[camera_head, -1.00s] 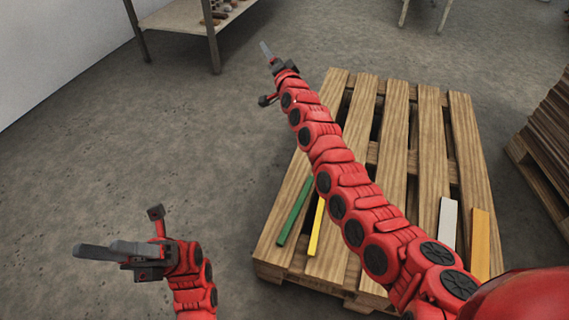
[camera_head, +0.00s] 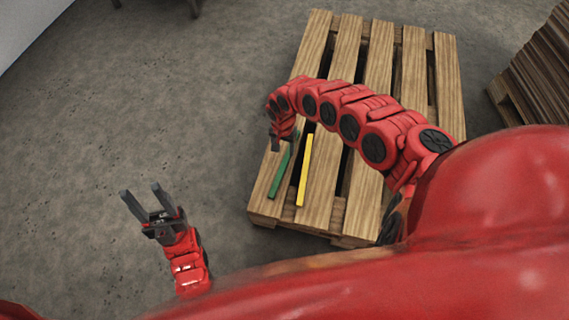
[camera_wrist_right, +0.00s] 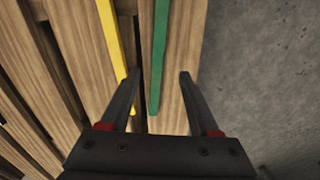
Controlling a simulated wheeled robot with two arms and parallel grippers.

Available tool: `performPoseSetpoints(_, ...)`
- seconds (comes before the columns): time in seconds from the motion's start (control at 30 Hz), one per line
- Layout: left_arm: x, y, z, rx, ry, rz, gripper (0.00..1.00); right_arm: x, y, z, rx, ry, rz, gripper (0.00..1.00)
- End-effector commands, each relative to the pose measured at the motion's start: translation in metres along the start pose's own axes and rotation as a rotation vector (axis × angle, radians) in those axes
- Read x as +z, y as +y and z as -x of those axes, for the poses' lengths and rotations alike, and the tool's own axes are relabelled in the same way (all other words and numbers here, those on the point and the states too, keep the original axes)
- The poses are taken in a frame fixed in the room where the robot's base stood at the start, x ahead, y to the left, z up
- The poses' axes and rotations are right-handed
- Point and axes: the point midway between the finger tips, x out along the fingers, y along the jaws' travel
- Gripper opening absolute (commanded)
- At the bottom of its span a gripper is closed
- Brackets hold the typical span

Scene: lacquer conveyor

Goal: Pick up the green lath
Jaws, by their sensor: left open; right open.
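The green lath (camera_head: 280,174) lies flat on the outer left board of a wooden pallet in the head view. In the right wrist view the green lath (camera_wrist_right: 159,55) lies between the lines of my right gripper's two fingers. My right gripper (camera_wrist_right: 150,95) is open and empty, pointing down over the pallet; its left finger overlaps the end of the yellow lath. In the head view my right gripper (camera_head: 281,143) is at the far end of the green lath, its fingers partly hidden. My left gripper (camera_head: 142,196) is open and empty, above the floor left of the pallet.
A yellow lath (camera_head: 305,170) lies close beside the green one, to its right. The pallet (camera_head: 322,190) has gaps between its boards. A stack of brown boards (camera_head: 545,70) stands at the right. The floor left of the pallet is clear.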

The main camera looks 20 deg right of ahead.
Motion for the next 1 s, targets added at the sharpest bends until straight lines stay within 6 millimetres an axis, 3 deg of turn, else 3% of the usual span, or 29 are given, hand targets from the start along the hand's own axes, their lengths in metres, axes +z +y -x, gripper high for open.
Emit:
performPoseSetpoints(0.03, 0.002, 0.000, 0.010, 0.000, 0.000, 0.000, 0.50, 0.003, -0.002, -0.018, -0.003, -0.005, 0.000, 0.62)
performPoseSetpoints(0.1, 0.002, 0.001, 0.014, 0.000, 0.000, 0.000, 0.50, 0.002, -0.001, -0.030, -0.003, -0.003, -0.001, 0.62)
performPoseSetpoints(0.47, 0.004, 0.001, 0.026, 0.000, 0.001, 0.000, 0.50, -0.002, 0.000, -0.057, -0.004, 0.001, 0.000, 0.62)
performPoseSetpoints(0.7, 0.009, 0.002, 0.050, 0.000, 0.001, 0.000, 0.50, -0.005, 0.003, -0.096, -0.005, -0.001, 0.001, 0.62)
performPoseSetpoints(0.97, 0.008, 0.002, 0.049, 0.000, 0.000, 0.000, 0.50, -0.007, 0.004, -0.098, -0.003, 0.002, 0.000, 0.62)
performPoseSetpoints(1.0, 0.008, 0.002, 0.049, 0.000, 0.000, 0.000, 0.50, -0.007, 0.004, -0.098, -0.003, 0.002, 0.000, 0.59)
